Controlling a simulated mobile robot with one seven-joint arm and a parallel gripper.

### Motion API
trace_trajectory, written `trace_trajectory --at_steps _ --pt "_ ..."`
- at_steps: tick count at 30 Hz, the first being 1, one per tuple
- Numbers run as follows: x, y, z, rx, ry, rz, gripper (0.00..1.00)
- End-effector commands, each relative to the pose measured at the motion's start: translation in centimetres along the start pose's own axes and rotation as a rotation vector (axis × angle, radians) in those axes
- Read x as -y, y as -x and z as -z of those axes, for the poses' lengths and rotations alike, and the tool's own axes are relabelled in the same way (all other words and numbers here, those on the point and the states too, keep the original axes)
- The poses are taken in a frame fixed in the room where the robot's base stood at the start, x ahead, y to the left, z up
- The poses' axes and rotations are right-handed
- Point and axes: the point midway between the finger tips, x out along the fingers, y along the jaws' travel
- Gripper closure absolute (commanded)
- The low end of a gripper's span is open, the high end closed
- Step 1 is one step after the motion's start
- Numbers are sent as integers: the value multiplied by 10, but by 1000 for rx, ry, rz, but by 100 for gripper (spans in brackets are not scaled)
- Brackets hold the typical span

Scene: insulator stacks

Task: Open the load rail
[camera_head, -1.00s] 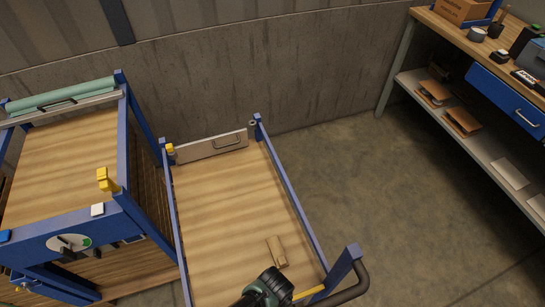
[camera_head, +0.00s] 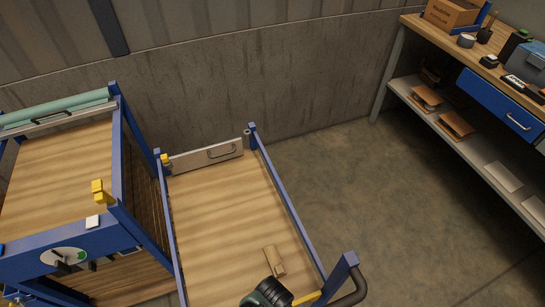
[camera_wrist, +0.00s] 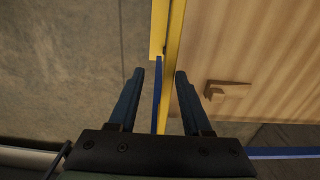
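A yellow rail (camera_head: 306,299) runs along the near end of the wooden-decked cart (camera_head: 215,215), beside a blue corner post (camera_head: 342,270). I take it to be the load rail; the frames do not label it. In the wrist view the yellow rail (camera_wrist: 174,55) runs lengthwise past my gripper (camera_wrist: 160,73), with a blue strip (camera_wrist: 157,90) beside it. My gripper is open, with the rail and strip between its two dark fingers in the picture. Whether either finger touches them I cannot tell. In the head view my dark wrist hides part of the near end, and the fingers are hidden.
A small wooden block (camera_head: 274,260) lies on the cart deck. A grey panel with a handle (camera_head: 207,156) closes its far end. A blue-framed unit (camera_head: 70,240) stands left. A workbench (camera_head: 455,45) stands right. The floor (camera_head: 400,210) between cart and bench is clear.

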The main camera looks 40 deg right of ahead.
Motion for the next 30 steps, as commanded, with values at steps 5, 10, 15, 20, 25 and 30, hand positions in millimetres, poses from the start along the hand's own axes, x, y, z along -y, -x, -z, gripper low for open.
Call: trace_trajectory --at_steps 5,10,15,20,25,30 --pt "0 36 0 -3 2 2 52" --pt "0 72 0 -2 3 2 52" --pt "0 99 0 0 2 1 52" --pt "0 112 -1 0 2 -1 52" --pt "0 114 -1 2 1 -2 52" --pt "0 114 -1 2 1 -1 52"
